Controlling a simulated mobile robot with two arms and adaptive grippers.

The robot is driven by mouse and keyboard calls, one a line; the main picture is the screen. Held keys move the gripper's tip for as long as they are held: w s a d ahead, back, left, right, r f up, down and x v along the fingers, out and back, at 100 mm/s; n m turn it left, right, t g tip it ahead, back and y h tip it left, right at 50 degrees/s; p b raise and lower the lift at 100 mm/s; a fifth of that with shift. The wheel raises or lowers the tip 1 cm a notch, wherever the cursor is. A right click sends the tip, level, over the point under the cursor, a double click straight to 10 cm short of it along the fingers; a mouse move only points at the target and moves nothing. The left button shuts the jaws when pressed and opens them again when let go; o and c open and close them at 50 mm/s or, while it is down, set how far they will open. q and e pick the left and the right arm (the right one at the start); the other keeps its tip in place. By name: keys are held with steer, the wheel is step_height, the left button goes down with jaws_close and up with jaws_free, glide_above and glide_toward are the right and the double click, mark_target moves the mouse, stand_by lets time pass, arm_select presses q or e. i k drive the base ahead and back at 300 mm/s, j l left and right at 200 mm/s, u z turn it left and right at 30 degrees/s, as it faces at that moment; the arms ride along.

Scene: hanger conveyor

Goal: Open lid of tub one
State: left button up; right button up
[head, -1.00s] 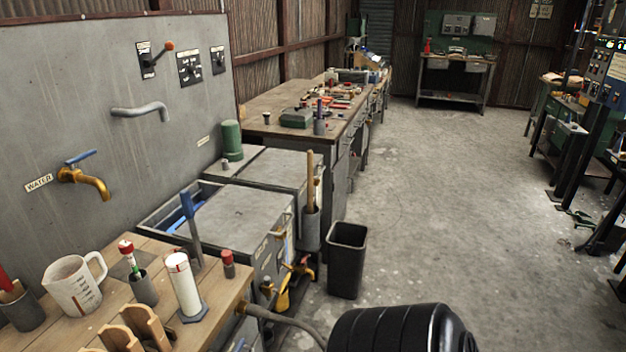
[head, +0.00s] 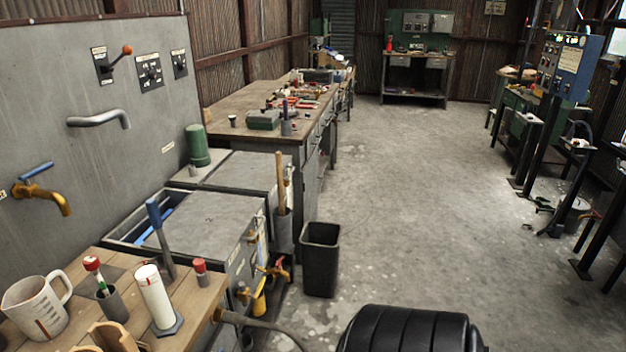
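Two grey metal tubs stand in a row along the left wall panel. The nearer tub has a flat grey lid (head: 208,222) lying over most of it; a gap along its left side shows something blue inside. The farther tub also has a flat grey lid (head: 245,171) lying level on top. I cannot read which tub is number one. A blue-handled tool (head: 157,222) stands upright at the near edge of the nearer lid. Neither of my grippers is in view.
A wooden bench with a measuring jug (head: 38,308) and a white cylinder (head: 156,295) is at the near left. A black bin (head: 321,260) stands on the floor beside the tubs. A long workbench (head: 245,110) is behind. The concrete floor (head: 420,190) in the middle is clear.

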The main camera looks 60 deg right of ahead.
mark_target(254, 171)
steer(key=j+z, duration=0.1)
steer(key=z, duration=0.4)
steer(key=i+j+z, duration=0.1)
steer(key=z, duration=0.4)
steer(key=j+z, duration=0.15)
steer(key=z, duration=0.35)
steer(key=j+z, duration=0.15)
steer(key=z, duration=0.35)
steer(key=i+l+u, duration=0.2)
steer(key=u, duration=0.2)
steer(key=i+l+u, duration=0.3)
steer(key=u, duration=0.15)
